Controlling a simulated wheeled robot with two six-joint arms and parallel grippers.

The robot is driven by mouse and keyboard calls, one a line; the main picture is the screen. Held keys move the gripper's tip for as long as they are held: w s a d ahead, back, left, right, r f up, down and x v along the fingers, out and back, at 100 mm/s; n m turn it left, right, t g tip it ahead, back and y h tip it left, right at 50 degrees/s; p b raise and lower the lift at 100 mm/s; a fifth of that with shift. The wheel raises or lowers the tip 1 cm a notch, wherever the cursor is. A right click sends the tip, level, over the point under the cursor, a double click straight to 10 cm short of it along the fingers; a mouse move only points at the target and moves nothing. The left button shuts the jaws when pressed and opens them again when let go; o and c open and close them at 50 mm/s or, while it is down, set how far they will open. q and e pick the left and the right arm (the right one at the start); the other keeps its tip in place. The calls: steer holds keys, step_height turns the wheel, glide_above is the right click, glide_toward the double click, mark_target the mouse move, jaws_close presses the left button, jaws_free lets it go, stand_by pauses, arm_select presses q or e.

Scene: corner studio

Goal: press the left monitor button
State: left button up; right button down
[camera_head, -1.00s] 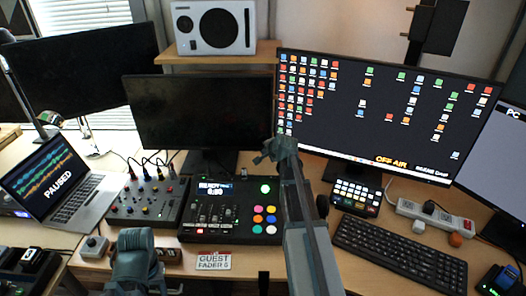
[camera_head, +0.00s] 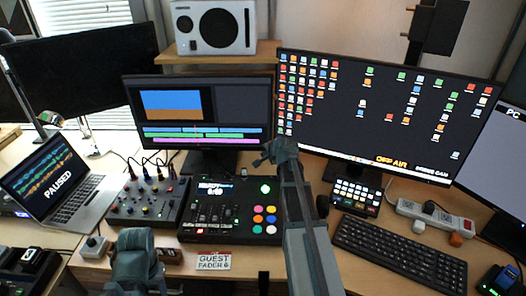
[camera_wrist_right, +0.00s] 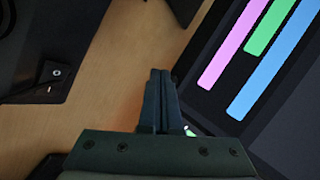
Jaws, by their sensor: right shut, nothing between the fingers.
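The left monitor (camera_head: 200,108) is lit and shows a video-editing screen with an orange and blue picture and coloured timeline bars. Part of its screen and lower bezel shows in the right wrist view (camera_wrist_right: 285,100). My right gripper (camera_head: 268,154) is shut and empty at the monitor's lower right corner. In the right wrist view its fingers (camera_wrist_right: 160,75) are together beside the bezel, near a small green light (camera_wrist_right: 190,130). The button itself is hidden; I cannot tell whether the fingers touch it. My left gripper (camera_head: 136,262) hangs low at the front left; its jaws are not clear.
A right monitor (camera_head: 390,110) with icons stands close beside my right gripper. A mixer (camera_head: 150,200), a pad console (camera_head: 228,210) and a keyboard (camera_head: 400,250) fill the desk. A laptop (camera_head: 60,190) sits at left, a dark monitor (camera_head: 80,70) behind it.

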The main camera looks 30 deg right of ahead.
steer(key=shift+s+a, duration=0.5)
steer(key=shift+s, duration=0.35)
steer(key=shift+s+a, duration=0.55)
steer(key=shift+s, duration=0.25)
steer(key=shift+s+a, duration=0.5)
steer(key=shift+s, duration=0.35)
